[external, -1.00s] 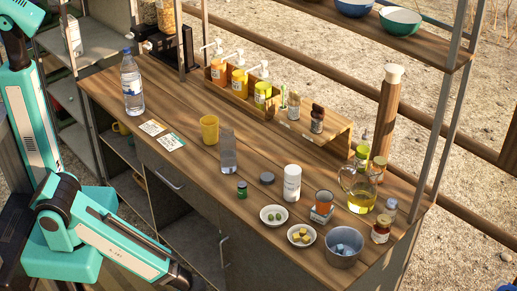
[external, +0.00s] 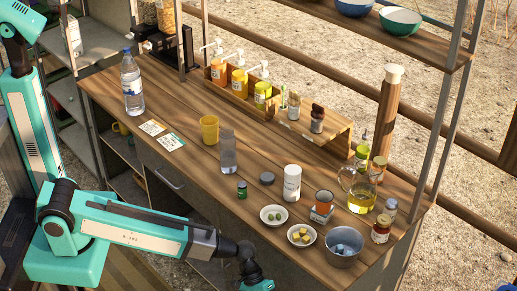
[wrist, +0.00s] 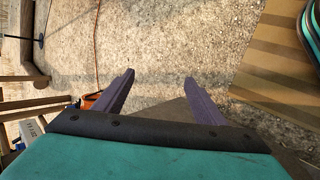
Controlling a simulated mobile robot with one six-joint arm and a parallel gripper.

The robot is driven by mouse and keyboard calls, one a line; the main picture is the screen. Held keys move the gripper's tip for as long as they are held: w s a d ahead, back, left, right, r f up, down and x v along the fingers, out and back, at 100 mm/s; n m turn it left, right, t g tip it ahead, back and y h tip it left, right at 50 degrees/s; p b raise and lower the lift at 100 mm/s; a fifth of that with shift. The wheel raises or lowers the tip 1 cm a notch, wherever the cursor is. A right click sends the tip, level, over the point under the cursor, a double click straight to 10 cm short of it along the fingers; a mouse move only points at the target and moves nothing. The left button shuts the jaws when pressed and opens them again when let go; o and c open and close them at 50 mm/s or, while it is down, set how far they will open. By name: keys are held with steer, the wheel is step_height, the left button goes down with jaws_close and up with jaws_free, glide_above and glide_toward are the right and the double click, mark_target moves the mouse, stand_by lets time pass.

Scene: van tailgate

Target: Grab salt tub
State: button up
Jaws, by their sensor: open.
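A white cylindrical tub (external: 292,183) with a pale lid stands upright on the wooden counter, right of centre in the external view. It looks like the salt tub, though its label is too small to read. My gripper (wrist: 159,80) shows in the wrist view with its two purple fingers apart and nothing between them. In the external view the wrist end of my arm is at the bottom edge, in front of the counter and well apart from the tub; the fingertips are out of frame there. The tub does not show clearly in the wrist view, which faces gravel ground.
A metal pot (external: 344,246) and an oil jug (external: 361,197) stand to the right.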

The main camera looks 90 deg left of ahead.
steer(key=w+a+r+n+t, duration=0.1)
steer(key=w+r+n+t, duration=0.1)
steer(key=w+r, duration=0.3)
steer(key=w+a+r+n+t+h+b, duration=0.1)
steer(key=w+r+n+t, duration=0.1)
steer(key=w+r, duration=0.4)
steer(key=w+a+r+n+t+h, duration=0.1)
steer(key=w+r, duration=0.5)
steer(key=r, duration=0.7)
steer(key=shift+w+n+t, duration=0.15)
steer(key=shift+n+t, duration=0.55)
steer(key=shift+t, duration=0.3)
steer(key=w+a+r+n+t, duration=0.1)
steer(key=w+a+r+n, duration=0.1)
steer(key=a+r, duration=0.25)
step_height(320, 180, up, 6)
steer(key=n+t+y+p, duration=0.1)
steer(key=n+t+y, duration=0.4)
steer(key=n, duration=0.9)
glide_above(289, 177)
steer(key=s+a, duration=0.2)
steer(key=a, duration=0.1)
steer(key=h, duration=0.1)
steer(key=shift+s+a+f+t, duration=0.15)
steer(key=shift+a+t, duration=0.05)
steer(key=shift+t, duration=0.1)
steer(key=shift+f, duration=0.1)
